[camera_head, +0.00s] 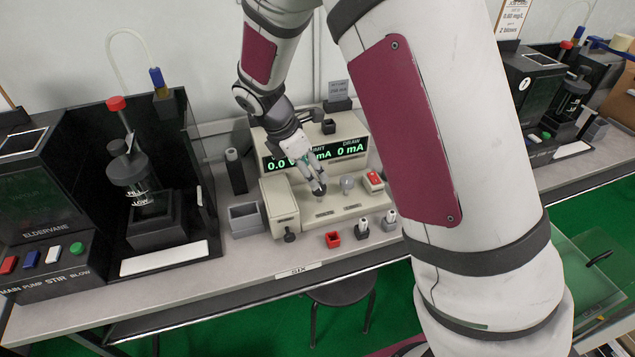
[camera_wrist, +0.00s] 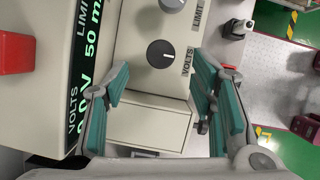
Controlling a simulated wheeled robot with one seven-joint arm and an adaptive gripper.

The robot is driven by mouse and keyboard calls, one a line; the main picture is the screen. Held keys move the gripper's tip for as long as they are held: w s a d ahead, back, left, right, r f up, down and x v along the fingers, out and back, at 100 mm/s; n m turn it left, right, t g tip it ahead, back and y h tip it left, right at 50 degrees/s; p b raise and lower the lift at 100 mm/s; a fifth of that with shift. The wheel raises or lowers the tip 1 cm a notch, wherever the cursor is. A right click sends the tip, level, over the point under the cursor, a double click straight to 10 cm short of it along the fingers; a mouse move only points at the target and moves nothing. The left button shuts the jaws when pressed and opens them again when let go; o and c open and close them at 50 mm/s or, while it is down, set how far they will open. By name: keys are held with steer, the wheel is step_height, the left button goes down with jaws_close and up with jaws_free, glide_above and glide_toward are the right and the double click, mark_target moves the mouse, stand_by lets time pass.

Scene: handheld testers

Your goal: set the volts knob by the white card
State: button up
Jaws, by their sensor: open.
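The volts knob (camera_wrist: 161,54) is a dark round knob with a pale pointer line, on the cream power supply's sloped front (camera_head: 352,206). In the wrist view it lies between and beyond my gripper's open teal-padded fingers (camera_wrist: 162,68); no contact is evident. In the head view my gripper (camera_head: 319,187) is over the panel and hides most of this knob. The green display (camera_head: 350,151) reads 0.0 at volts, partly covered, and 0 mA at draw. The wrist view shows 50 mA at limit. A pale grey-white card (camera_head: 338,88) stands behind the supply; its writing is too small to read.
The grey limit knob (camera_head: 347,184) is close beside the volts knob. A red switch (camera_head: 373,178) is at the panel's right. A red socket block (camera_head: 333,239) and small posts stand in front. A grey open box (camera_head: 246,218) is left. A black stirring station (camera_head: 150,170) stands farther left.

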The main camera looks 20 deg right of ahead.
mark_target(319, 194)
steer(key=x, duration=0.6)
steer(key=shift+f, duration=0.15)
steer(key=c, duration=1.1)
